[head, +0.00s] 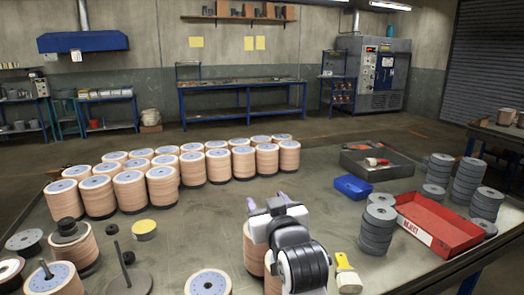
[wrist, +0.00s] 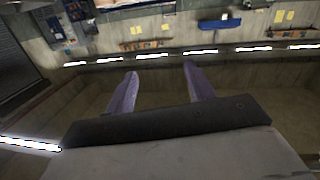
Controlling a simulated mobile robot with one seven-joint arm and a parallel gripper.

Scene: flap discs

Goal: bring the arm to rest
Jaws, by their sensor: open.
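My gripper (head: 268,203) is raised above the middle of the worktable (head: 205,235) in the head view, with its purple fingers pointing away from my body. In the wrist view, the two fingers of my gripper (wrist: 160,85) stand apart with nothing between them, so it is open and empty. The wrist view looks across the room, which appears upside down, and shows no table top. My arm hides part of a stack of tan discs (head: 249,248) behind it in the head view.
Rows of tan disc stacks (head: 130,190) fill the table's left and back. A red tray (head: 437,224), grey disc stacks (head: 378,228), a blue bin (head: 353,187) and a brush (head: 346,273) are at right. A yellow-topped tin (head: 145,230) stands left of centre. Bare table lies between.

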